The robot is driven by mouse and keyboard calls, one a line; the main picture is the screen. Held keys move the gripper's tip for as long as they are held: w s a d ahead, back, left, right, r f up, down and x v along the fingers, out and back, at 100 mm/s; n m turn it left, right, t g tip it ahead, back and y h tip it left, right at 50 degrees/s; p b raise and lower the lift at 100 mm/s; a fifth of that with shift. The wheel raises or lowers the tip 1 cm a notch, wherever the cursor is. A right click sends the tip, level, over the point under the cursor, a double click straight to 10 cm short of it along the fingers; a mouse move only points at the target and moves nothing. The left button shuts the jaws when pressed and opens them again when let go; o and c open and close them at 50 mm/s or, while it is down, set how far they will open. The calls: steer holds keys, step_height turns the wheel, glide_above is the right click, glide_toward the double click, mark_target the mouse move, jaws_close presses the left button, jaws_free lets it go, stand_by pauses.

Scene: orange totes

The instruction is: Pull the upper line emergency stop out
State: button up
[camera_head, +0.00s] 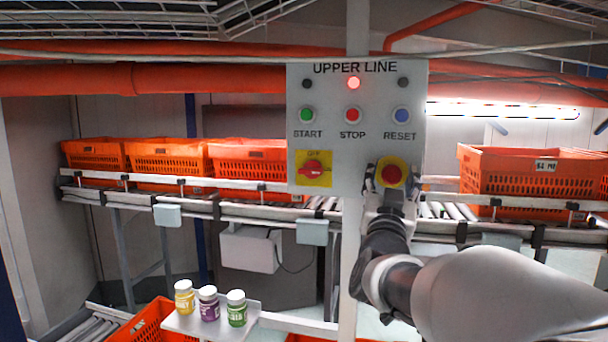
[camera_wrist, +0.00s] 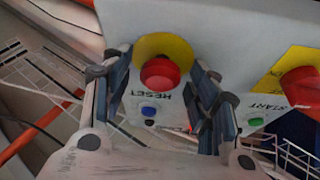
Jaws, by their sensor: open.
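The UPPER LINE control panel (camera_head: 330,120) is a grey box on a post. The emergency stop, a red mushroom button (camera_head: 391,175) on a yellow disc, sits at its lower right. In the wrist view the red button (camera_wrist: 160,73) stands between my two fingers, with a gap on each side. My gripper (camera_head: 390,182) is open around the button, apart from it as far as I can see. A red lamp (camera_head: 353,83) glows at the panel's top middle.
The panel also carries a green START button (camera_head: 307,115), a red STOP button (camera_head: 352,115), a blue RESET button (camera_head: 402,115) and a red rotary switch (camera_head: 313,168). Orange totes (camera_head: 166,158) stand on the conveyor behind. Three jars (camera_head: 209,304) stand on a small shelf.

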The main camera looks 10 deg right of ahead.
steer(key=shift+c, duration=0.2)
jaws_close()
stand_by(0.5)
